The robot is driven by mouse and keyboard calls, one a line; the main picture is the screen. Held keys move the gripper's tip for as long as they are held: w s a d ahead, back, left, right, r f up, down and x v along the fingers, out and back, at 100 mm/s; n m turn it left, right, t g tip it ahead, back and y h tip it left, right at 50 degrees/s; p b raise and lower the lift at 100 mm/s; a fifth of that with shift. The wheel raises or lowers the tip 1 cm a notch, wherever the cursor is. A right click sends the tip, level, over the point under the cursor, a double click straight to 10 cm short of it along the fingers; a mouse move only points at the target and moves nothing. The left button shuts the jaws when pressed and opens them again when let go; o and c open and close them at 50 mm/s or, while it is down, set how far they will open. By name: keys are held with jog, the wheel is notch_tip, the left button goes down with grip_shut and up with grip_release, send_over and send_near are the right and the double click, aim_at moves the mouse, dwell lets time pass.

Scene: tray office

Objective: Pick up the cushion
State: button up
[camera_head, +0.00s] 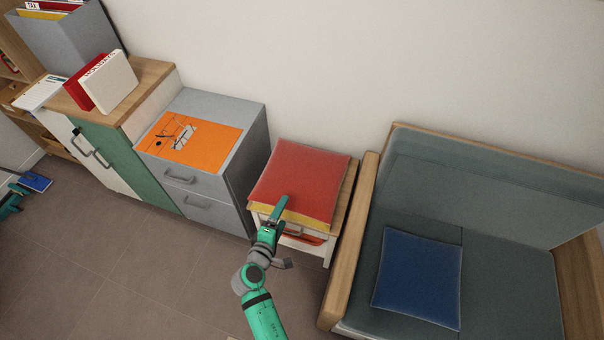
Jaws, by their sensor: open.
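A red cushion (306,179) lies on top of a yellow one (297,217), stacked on a small wooden side table (345,205). A blue cushion (419,278) lies flat on the seat of the grey sofa (385,210) at the right. My gripper (279,207) is at the front edge of the stack, in front of the red and yellow cushions. It is open, and nothing shows between its fingers. I cannot tell whether it touches the cushions. It hides part of the yellow cushion's front edge.
A grey drawer cabinet (210,185) with an orange mat (192,138) on top stands left of the side table. The sofa's wooden armrest (350,245) is close on the right. A wooden-topped cabinet (150,85) holds upright binders.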

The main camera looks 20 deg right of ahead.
aim_at(291, 193)
jog(key=shift+r+x, duration=0.1)
jog(key=shift+x, duration=2.7)
jog(key=shift+r+x, duration=0.15)
jog(key=shift+x, duration=2.65)
jog(key=shift+w, duration=0.1)
jog(key=c, duration=0.9)
jog(key=shift+r, duration=0.15)
